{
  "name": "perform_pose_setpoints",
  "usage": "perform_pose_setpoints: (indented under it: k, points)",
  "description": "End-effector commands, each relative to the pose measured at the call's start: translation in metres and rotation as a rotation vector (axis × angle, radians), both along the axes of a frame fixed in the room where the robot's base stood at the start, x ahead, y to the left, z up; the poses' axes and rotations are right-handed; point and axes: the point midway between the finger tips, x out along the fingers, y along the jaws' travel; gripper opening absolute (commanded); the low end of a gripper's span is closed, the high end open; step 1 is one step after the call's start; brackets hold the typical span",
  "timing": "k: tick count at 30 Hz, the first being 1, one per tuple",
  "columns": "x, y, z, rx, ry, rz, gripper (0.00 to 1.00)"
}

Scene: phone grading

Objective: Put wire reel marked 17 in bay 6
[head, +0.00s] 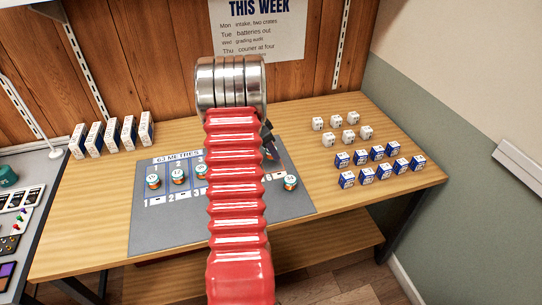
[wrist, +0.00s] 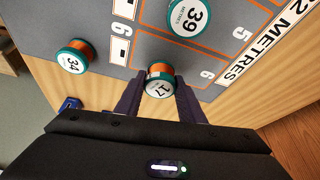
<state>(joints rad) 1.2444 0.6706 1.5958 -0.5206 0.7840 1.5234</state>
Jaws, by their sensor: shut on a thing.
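My gripper (wrist: 159,92) is shut on a small reel with copper-orange wire, a green rim and a white top marked 17 (wrist: 159,88). In the wrist view it is at the lower edge of bay 6 (wrist: 185,62), next to the printed 6. I cannot tell whether it touches the mat. In the head view my red arm hides most of the right half of the mat; the dark gripper (head: 268,140) only partly shows beside it.
The reel marked 39 (wrist: 188,15) is in bay 5. The reel marked 34 (wrist: 72,57) lies on the grey mat (head: 150,235) outside the bays. Other reels (head: 153,182) stand at left. White boxes (head: 351,118) and blue boxes (head: 376,153) stand right of the mat.

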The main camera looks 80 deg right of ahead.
Motion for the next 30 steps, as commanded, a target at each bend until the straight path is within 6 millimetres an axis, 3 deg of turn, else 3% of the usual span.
perform_pose_setpoints:
  k: [6,18,19,26,30]
  points:
    - [0.000,0.000,-0.024,0.000,0.000,0.001,0.14]
    - [0.000,0.000,-0.028,0.000,0.000,0.001,0.14]
    - [0.000,0.000,-0.028,0.000,0.000,0.001,0.37]
    - [0.001,0.000,-0.028,0.000,0.000,0.001,0.54]
    - [0.001,0.000,-0.027,0.000,0.000,0.001,0.54]
